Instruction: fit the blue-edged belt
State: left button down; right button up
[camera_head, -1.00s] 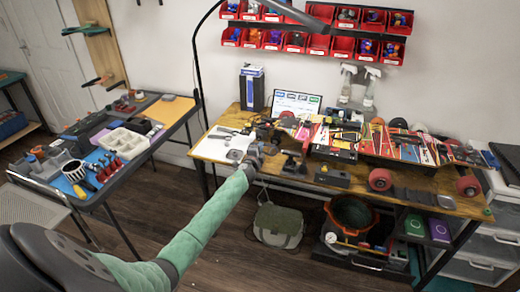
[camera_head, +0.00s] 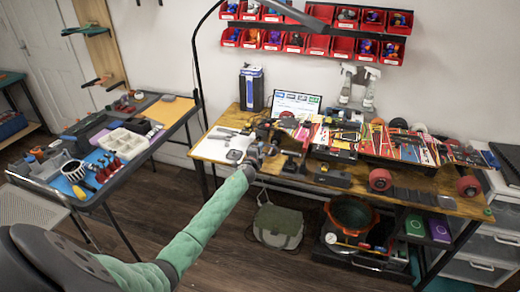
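My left arm reaches from the lower left to the wooden workbench (camera_head: 215,152). My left gripper (camera_head: 262,151) is at the bench's front edge, left of the middle, small and hard to pick out against the tools behind it. I cannot tell whether it is open or shut, or whether it holds anything. A board with red wheels (camera_head: 380,180) lies along the right front of the bench, and another red wheel (camera_head: 468,186) shows at its right end. I cannot make out a blue-edged belt. My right gripper is not in view.
Tools crowd the bench around a small screen (camera_head: 297,103). Spray bottles (camera_head: 370,90) stand behind, under red bins (camera_head: 317,44). A side table (camera_head: 128,178) at left holds a white tray (camera_head: 122,142) and red bottles. A bag (camera_head: 278,225) and an orange bucket (camera_head: 350,213) are below the bench.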

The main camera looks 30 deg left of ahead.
pick_arm(q)
jog(key=shift+w, duration=0.2)
jog(key=shift+b+x, duration=1.05)
jog(key=shift+x, duration=1)
dwell(0.6)
jog(key=shift+b+x, duration=0.85)
jog(key=shift+x, duration=0.5)
jog(key=shift+w, duration=0.1)
dwell(1.0)
